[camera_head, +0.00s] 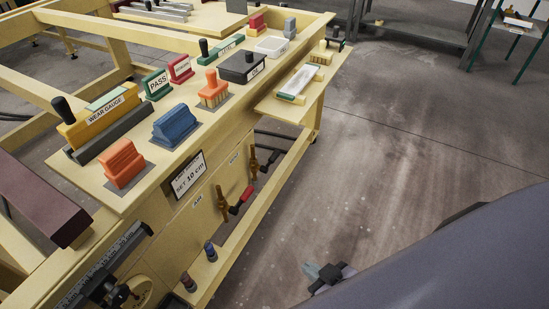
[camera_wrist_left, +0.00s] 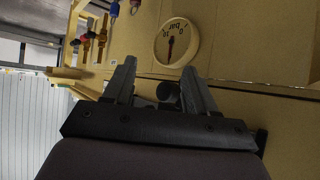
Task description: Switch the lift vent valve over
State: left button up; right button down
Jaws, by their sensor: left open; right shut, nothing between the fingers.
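Two brass valves are on the bench's front panel in the head view. The nearer valve (camera_head: 223,206) has a red handle (camera_head: 241,201) pointing out to the right. The farther valve (camera_head: 253,162) has a dark handle. Small labels sit beside them, too small to read. The valves also show at the upper left of the left wrist view (camera_wrist_left: 102,38). My left gripper (camera_wrist_left: 160,64) is open, facing the panel, away from the valves. A black knob (camera_wrist_left: 167,91) shows between its fingers; I cannot tell contact. My right gripper (camera_head: 326,275) is shut and empty over the floor, right of the bench.
A round gauge (camera_wrist_left: 175,42) is on the panel beyond my left fingers. Two small dark pegs (camera_head: 210,251) stand on the low ledge below the valves. The bench top (camera_head: 190,146) carries blocks, brushes and a wear gauge (camera_head: 98,118). The floor (camera_head: 400,160) to the right is open.

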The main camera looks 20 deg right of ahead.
aim_at(271, 161)
jog(key=l+u, duration=0.2)
jog(key=l, duration=0.25)
jog(key=k+l+u, duration=0.2)
jog(key=l, duration=0.2)
jog(key=i+l+u, duration=0.2)
jog(key=l, duration=0.2)
jog(key=l+u, duration=0.15)
jog(key=l, duration=0.2)
jog(key=i+l+u, duration=0.35)
jog(key=l, duration=0.2)
